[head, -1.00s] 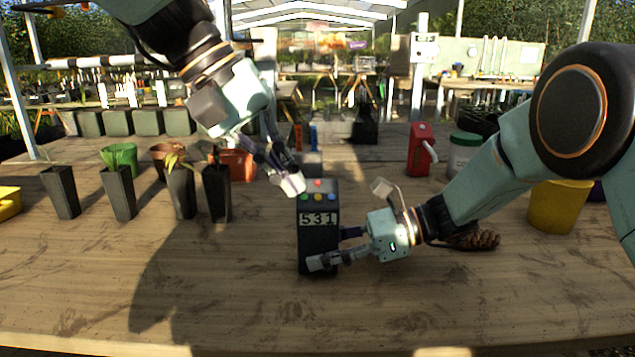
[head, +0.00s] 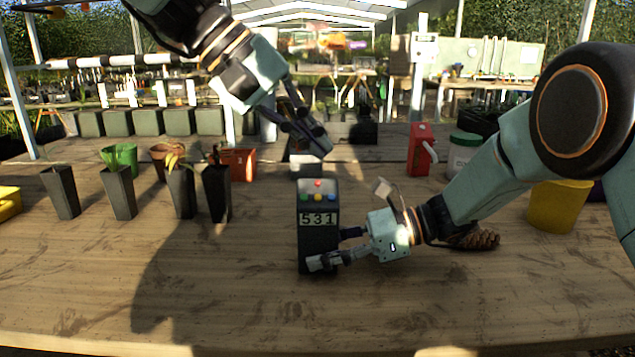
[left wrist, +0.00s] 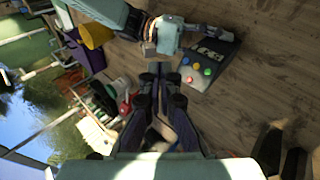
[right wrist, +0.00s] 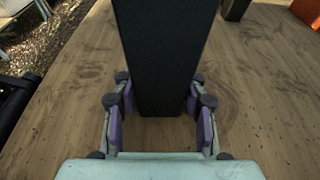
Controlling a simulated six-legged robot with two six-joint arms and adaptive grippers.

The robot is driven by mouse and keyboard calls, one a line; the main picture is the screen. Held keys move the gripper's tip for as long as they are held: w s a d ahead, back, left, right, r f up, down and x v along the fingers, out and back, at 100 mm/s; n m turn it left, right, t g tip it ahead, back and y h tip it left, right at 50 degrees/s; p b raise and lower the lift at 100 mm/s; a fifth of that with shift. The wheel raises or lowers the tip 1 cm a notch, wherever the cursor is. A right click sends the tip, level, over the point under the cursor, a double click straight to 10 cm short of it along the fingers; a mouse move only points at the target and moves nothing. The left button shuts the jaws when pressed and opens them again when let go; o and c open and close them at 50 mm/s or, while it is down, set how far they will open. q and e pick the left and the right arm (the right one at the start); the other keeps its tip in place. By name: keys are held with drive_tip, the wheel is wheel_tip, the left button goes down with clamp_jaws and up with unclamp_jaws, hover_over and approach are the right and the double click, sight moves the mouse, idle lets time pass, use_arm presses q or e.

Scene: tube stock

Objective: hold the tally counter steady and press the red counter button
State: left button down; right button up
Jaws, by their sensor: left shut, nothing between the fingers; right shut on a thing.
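The tally counter (head: 318,238) is a dark upright box on the wooden table, its display reading 531. The red button (head: 318,184) sits at the top of its sloped face, above a row of coloured buttons. My right gripper (head: 332,248) is shut on the counter's lower body from the right; the right wrist view shows the dark body (right wrist: 160,50) between the fingers. My left gripper (head: 324,148) is shut and empty, above and beyond the counter, apart from it. In the left wrist view, the counter (left wrist: 222,52) lies right of the fingertips.
Dark plant pots (head: 119,195) stand at the left, near an orange pot (head: 238,164). A red can (head: 418,150), a white tub (head: 462,155), a yellow pot (head: 558,208) and a pine cone (head: 474,239) are at the right. The table front is clear.

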use_arm(q)
drive_tip(key=shift+w+f, duration=0.6)
drive_tip(key=shift+f, duration=0.25)
drive_tip(key=shift+w+f, duration=0.65)
drive_tip(key=shift+f, duration=0.25)
drive_tip(key=shift+w+f, duration=0.6)
drive_tip(key=shift+f, duration=0.25)
drive_tip(key=shift+f, duration=0.1)
drive_tip(key=shift+w+f, duration=0.25)
drive_tip(key=shift+w+f, duration=0.2)
drive_tip(key=shift+f, duration=0.05)
drive_tip(key=shift+s+r, duration=0.1)
idle(0.5)
drive_tip(key=shift+s+r, duration=0.4)
drive_tip(key=shift+r, duration=0.1)
drive_tip(key=shift+s+r, duration=0.75)
drive_tip(key=shift+r, duration=0.3)
drive_tip(key=shift+s+r, duration=0.7)
drive_tip(key=shift+r, duration=0.3)
